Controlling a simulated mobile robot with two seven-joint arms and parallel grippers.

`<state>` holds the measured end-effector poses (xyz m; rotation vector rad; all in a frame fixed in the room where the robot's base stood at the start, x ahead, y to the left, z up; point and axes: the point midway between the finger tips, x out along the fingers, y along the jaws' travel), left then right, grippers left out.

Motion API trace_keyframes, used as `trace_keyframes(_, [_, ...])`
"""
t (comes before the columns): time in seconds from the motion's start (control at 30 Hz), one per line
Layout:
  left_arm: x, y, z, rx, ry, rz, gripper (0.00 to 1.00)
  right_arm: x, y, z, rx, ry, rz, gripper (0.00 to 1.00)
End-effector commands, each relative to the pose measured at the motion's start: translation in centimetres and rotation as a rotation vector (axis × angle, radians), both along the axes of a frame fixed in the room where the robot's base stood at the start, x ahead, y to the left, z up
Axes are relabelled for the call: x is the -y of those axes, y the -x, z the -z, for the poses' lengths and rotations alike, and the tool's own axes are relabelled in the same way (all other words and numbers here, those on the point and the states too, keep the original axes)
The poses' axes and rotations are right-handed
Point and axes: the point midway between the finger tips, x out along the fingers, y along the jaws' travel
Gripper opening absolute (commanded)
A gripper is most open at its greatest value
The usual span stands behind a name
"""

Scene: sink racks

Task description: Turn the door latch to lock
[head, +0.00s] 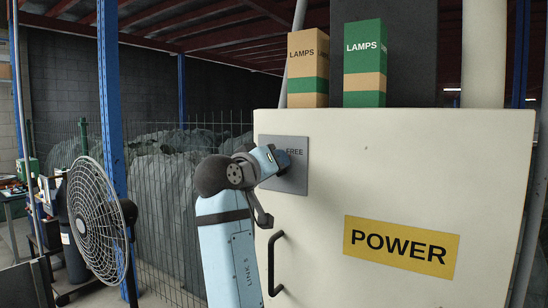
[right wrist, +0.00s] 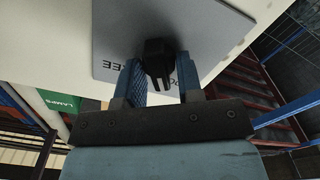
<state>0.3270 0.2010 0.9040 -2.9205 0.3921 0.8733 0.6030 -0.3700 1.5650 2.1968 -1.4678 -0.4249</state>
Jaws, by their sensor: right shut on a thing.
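The pale cabinet door (head: 400,165) fills the right of the head view, with a grey latch plate (head: 299,182) near its upper left corner. The plate reads FREE; it shows upside down in the right wrist view (right wrist: 215,45). A black latch knob (right wrist: 155,50) sits on the plate. My right gripper (head: 284,160) is at the plate. In the right wrist view my right gripper (right wrist: 159,64) has its two blue fingers on either side of the knob, shut on it. Another word on the plate is partly hidden by a finger. My left gripper is out of view.
A black door handle (head: 273,263) is below the plate, close to my arm. Two LAMPS boxes, one tan (head: 308,68) and one green (head: 365,62), stand on the cabinet. A yellow POWER label (head: 400,246) is on the door. A fan (head: 97,218) stands at left before a wire fence.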

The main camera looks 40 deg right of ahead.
Motion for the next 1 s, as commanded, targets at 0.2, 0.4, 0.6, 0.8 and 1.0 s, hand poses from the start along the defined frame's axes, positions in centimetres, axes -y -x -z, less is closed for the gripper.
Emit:
trace_keyframes(0.2, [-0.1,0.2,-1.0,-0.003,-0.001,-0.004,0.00,-0.1,-0.1,-0.2,-0.122,0.052,-0.002,0.10])
trace_keyframes(0.4, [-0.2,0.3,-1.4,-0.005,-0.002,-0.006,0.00,-0.1,-0.1,-0.1,-0.189,0.080,-0.002,0.10])
trace_keyframes(0.6, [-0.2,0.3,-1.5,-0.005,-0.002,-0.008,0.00,-0.1,-0.1,0.0,-0.216,0.091,-0.001,0.10])
trace_keyframes(0.8, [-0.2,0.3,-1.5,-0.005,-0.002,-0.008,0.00,-0.1,-0.1,0.0,-0.220,0.093,-0.001,0.10])
trace_keyframes(1.0, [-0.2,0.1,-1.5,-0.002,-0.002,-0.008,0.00,-0.1,-0.1,0.0,-0.219,0.093,-0.001,0.10])
